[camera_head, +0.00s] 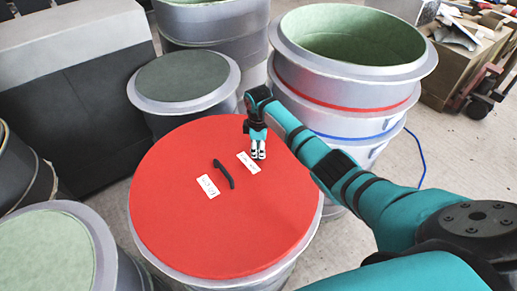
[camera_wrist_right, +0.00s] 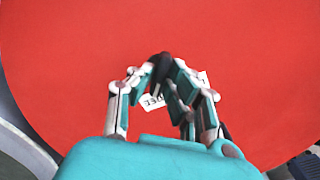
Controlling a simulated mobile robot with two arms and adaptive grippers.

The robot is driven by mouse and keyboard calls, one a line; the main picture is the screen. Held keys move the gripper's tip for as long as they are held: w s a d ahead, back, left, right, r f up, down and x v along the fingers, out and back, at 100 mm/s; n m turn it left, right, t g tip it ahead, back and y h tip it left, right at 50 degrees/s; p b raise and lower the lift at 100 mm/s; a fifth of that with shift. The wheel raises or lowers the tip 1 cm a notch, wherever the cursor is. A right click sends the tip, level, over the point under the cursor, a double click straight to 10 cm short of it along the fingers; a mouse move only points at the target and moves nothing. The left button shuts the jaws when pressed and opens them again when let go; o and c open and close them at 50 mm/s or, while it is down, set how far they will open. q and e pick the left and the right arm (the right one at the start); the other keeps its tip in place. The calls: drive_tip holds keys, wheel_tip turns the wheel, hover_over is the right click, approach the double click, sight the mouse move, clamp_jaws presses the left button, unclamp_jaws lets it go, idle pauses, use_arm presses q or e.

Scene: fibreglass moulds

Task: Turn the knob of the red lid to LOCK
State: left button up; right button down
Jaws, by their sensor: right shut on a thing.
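The red lid (camera_head: 190,235) covers a round grey mould. Its black knob (camera_head: 224,174) is a slim bar, running from upper left to lower right between two white labels. The left label (camera_head: 208,186) and the right label (camera_head: 248,162) are too small to read. My right gripper (camera_head: 258,155) is over the lid; in the head view its fingers show to the right of the knob. In the right wrist view its fingertips (camera_wrist_right: 162,68) meet around a dark piece that looks like the knob. One label (camera_wrist_right: 153,102) shows partly behind the fingers. My left gripper is not in view.
An open mould with a green inside (camera_head: 352,35) stands behind right of the lid. A dark-topped mould (camera_head: 183,76) stands behind it, and a green-topped one (camera_head: 45,255) at front left. Bare floor (camera_head: 425,135) shows at right, with a blue cable.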

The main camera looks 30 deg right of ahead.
drive_tip(key=n+p, duration=0.1)
drive_tip(key=n, duration=0.2)
drive_tip(key=shift+r+n, duration=0.1)
drive_tip(key=shift+n, duration=0.3)
drive_tip(key=n, duration=0.4)
drive_tip(key=shift+p, duration=0.35)
drive_tip(key=n, duration=0.5)
drive_tip(key=shift+n+b, duration=0.6)
drive_tip(key=shift+n, duration=1.5)
drive_tip(key=c, duration=1.3)
unclamp_jaws()
